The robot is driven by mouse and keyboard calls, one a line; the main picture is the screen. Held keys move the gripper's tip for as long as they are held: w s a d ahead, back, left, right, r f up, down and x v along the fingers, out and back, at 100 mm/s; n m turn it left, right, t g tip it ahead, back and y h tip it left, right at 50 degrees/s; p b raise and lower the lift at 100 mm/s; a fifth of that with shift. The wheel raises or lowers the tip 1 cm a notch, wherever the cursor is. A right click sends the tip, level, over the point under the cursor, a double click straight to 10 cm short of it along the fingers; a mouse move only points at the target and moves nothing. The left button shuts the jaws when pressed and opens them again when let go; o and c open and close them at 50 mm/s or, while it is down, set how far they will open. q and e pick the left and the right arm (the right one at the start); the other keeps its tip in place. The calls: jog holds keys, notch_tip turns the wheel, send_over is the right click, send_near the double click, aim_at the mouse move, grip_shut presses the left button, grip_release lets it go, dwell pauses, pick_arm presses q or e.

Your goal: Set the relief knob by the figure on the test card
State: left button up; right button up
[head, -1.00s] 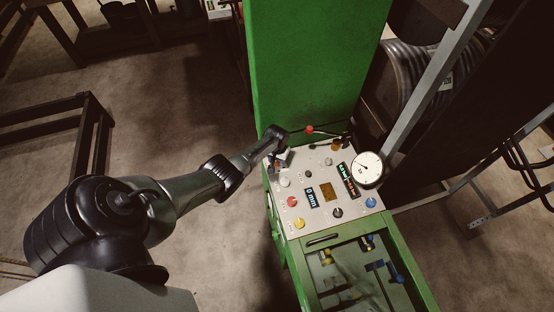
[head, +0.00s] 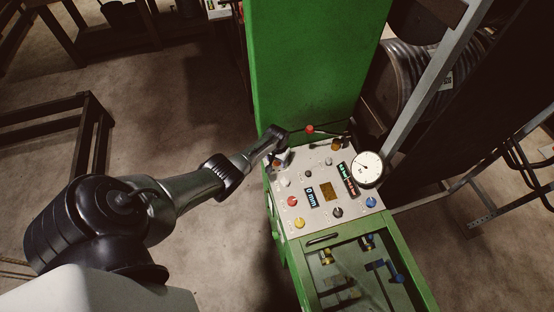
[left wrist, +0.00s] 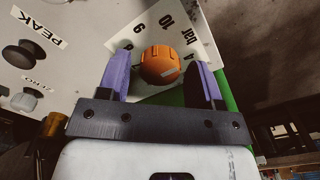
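The orange relief knob (left wrist: 160,65) sits on a white scale plate (left wrist: 196,30) with black figures and the word "bar" in the left wrist view. My left gripper (left wrist: 162,80) is open, with one purple finger on each side of the knob and a visible gap to it. In the head view the left gripper (head: 280,160) is at the far left corner of the control panel (head: 312,165), and the knob is hard to make out there. My right gripper is out of view.
A round white gauge (head: 367,168) stands at the panel's right edge. A red-tipped lever (head: 310,129) is behind the panel. A blue "0 mm" display (head: 311,197) and several coloured buttons are on it. A black knob (left wrist: 19,54) marked PEAK is left of the gripper.

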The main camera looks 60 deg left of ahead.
pick_arm(q)
jog(key=shift+o, duration=0.4)
jog(key=shift+r, duration=0.1)
jog(key=shift+r, duration=0.3)
notch_tip(320, 180, up, 13)
jog(key=p, duration=0.2)
jog(key=shift+p, duration=0.3)
jog(key=shift+d, duration=0.1)
